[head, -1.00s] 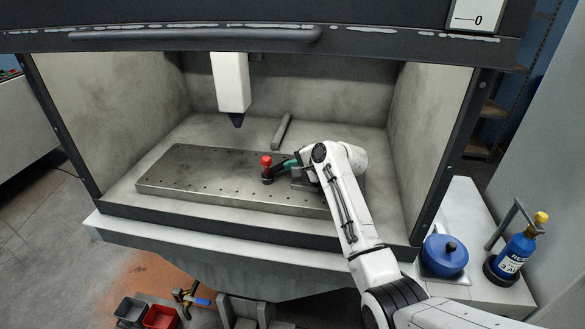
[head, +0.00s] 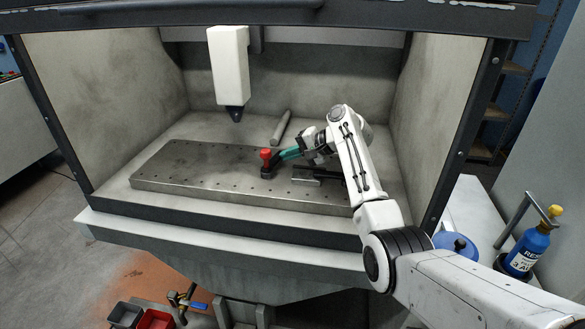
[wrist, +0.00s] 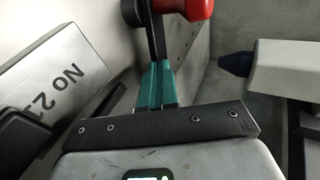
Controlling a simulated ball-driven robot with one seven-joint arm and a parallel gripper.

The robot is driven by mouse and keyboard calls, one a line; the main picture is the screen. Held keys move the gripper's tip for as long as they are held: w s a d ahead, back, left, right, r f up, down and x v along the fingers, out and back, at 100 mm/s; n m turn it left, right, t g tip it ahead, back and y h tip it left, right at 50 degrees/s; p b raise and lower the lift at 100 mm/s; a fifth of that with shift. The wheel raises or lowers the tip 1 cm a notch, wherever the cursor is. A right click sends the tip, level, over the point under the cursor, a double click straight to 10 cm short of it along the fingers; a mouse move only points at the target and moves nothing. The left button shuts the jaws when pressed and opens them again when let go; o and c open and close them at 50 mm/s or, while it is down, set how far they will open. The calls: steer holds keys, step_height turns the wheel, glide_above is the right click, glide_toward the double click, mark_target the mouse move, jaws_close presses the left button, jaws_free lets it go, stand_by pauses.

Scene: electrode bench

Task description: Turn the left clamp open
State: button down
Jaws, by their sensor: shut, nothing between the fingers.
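The left clamp (head: 267,170) has a red knob (head: 266,154) on top and a dark base on the perforated metal plate (head: 190,170). The red knob also shows at the top edge of the wrist view (wrist: 190,6). My gripper (head: 284,155) has teal fingers and reaches in from the right, close beside the clamp. In the wrist view its fingers (wrist: 157,80) are together, with a dark bar running up from them towards the clamp. I cannot tell whether they touch the clamp.
A white tool head (head: 230,65) hangs above the plate's back. A grey bar (head: 281,128) lies behind. The plate's left half is clear.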

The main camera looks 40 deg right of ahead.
steer(key=shift+w+f+n+g+y+b, duration=0.1)
steer(key=shift+w+n+g+y+b, duration=0.2)
steer(key=shift+w+n+y+b, duration=0.25)
steer(key=shift+w, duration=0.3)
steer(key=shift+d, duration=0.1)
